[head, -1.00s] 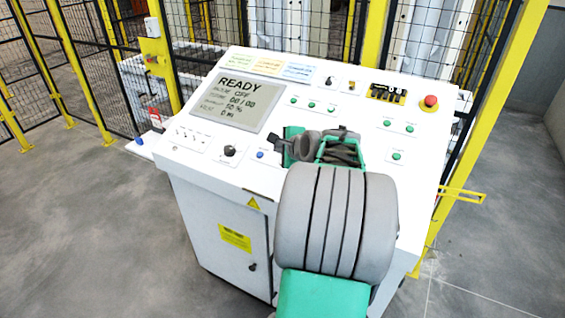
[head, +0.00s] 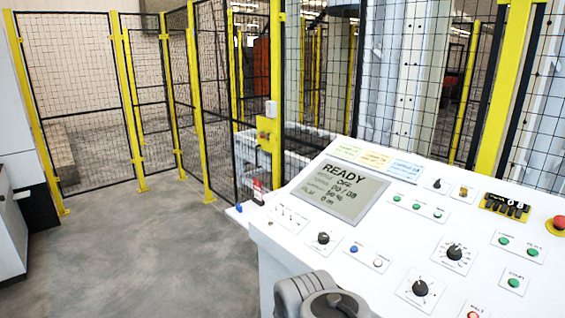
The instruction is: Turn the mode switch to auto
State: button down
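The white control panel (head: 305,222) fills the lower right of the head view. It carries several black rotary knobs: one (head: 323,238) below the display, one (head: 455,252) and one (head: 420,288) at right, and a small one (head: 437,184) by the display's upper right. Their lettering is too small to read, so I cannot tell which is the mode switch or where it points. The display (head: 342,190) reads READY, with a smaller line that seems to end in OFF. Only a grey part of my arm shows at the bottom edge; my gripper is out of view.
A blue button (head: 354,249) and a white button (head: 378,262) lie right of the lower-left knob. A red emergency button (head: 559,222) is at the right edge. Yellow-post mesh fencing (head: 190,100) stands behind. The grey floor (head: 150,250) at left is clear.

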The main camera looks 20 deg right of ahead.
aim_at(437, 185)
jog(key=z, duration=1.05)
jog(key=k, duration=1.25)
jog(key=u, duration=0.85)
jog(key=i, duration=1.95)
jog(key=z, duration=1.4)
jog(key=i, duration=0.6)
jog(key=z, duration=0.7)
